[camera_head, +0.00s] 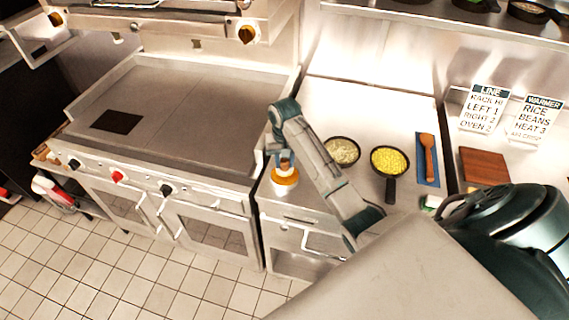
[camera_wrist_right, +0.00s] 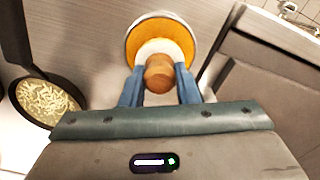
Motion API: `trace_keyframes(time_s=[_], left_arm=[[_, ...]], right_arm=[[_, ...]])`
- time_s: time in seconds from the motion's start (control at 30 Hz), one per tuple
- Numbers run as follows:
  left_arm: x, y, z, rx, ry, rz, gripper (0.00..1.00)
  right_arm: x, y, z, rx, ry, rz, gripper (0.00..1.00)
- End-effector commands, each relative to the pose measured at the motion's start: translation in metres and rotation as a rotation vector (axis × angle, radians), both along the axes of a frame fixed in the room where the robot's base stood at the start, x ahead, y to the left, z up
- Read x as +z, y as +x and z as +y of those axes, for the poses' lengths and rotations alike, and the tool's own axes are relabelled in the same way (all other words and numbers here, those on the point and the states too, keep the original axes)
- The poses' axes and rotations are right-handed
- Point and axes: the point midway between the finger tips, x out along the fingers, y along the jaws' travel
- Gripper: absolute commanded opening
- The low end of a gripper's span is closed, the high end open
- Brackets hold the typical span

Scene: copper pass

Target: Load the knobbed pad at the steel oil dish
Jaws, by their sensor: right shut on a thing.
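The steel oil dish (camera_head: 286,191) stands near the front left corner of the steel counter, with orange oil in it; it also shows at the top of the right wrist view (camera_wrist_right: 131,33). My right gripper (camera_head: 284,161) is above the dish, shut on the brown wooden knob of the knobbed pad (camera_wrist_right: 158,73). The pad's white body lies over the middle of the oil, inside the rim as seen from above. I cannot tell how deep it sits in the oil. My left gripper is not in view.
A wooden spoon (camera_head: 428,155) lies on a blue mat. The griddle (camera_head: 190,110) at left is clear except for a dark square patch (camera_head: 117,122).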

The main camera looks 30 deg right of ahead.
Motion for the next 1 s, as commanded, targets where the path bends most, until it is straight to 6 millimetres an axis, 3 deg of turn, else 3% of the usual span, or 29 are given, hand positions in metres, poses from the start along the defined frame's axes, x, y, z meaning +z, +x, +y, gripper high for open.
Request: trace_keyframes(time_s=[0.6,1.0], left_arm=[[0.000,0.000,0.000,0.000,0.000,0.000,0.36],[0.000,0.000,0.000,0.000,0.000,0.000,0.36]], right_arm=[[0.048,0.001,0.000,0.000,-0.001,-0.003,0.10],[0.050,0.000,0.000,0.000,-0.001,-0.002,0.10]])
